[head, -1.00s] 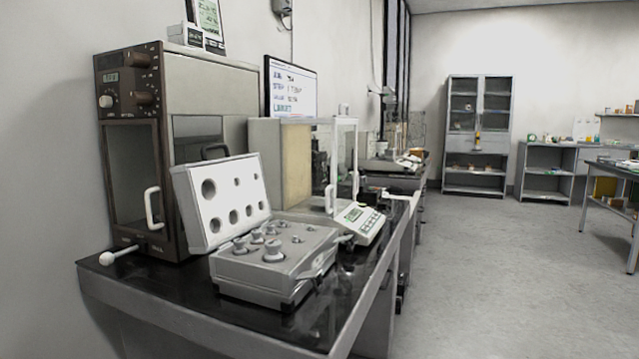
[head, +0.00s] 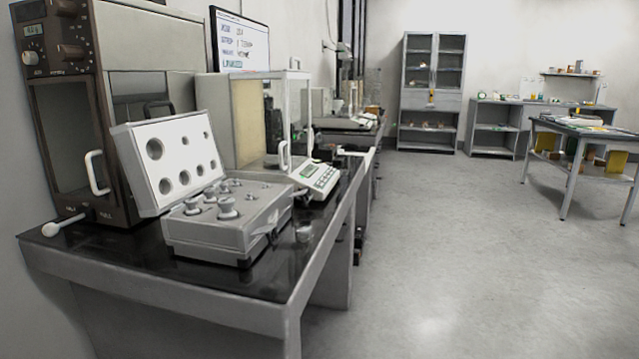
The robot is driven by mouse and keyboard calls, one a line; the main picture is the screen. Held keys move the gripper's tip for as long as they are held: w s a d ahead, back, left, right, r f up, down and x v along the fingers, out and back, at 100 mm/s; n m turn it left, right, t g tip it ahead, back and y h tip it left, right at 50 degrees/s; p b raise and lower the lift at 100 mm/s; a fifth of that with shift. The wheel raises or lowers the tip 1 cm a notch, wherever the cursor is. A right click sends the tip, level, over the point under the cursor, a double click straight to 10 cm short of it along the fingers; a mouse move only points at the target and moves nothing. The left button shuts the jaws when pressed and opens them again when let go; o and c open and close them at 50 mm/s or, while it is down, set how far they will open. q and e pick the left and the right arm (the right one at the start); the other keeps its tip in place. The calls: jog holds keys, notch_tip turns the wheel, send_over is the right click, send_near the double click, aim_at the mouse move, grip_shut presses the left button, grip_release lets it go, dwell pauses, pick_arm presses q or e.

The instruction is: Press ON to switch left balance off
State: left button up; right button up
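A glass-sided balance (head: 247,120) stands on the black-topped weighing table (head: 120,262) along the left wall. Its angled keypad panel (head: 322,180) faces the room and has a small greenish display (head: 310,169). The ON key is too small to make out. A larger brown, old-style balance (head: 63,110) stands at the table's left end, with a lit readout and knobs at its top. Which of them is the left balance the view does not say. Neither of my grippers is in view.
An open grey case of weights (head: 215,245) sits at the table's front, before both balances. A monitor (head: 240,42) stands behind. The grey floor (head: 430,240) to the right is clear up to a side table (head: 585,133) and a cabinet (head: 430,90).

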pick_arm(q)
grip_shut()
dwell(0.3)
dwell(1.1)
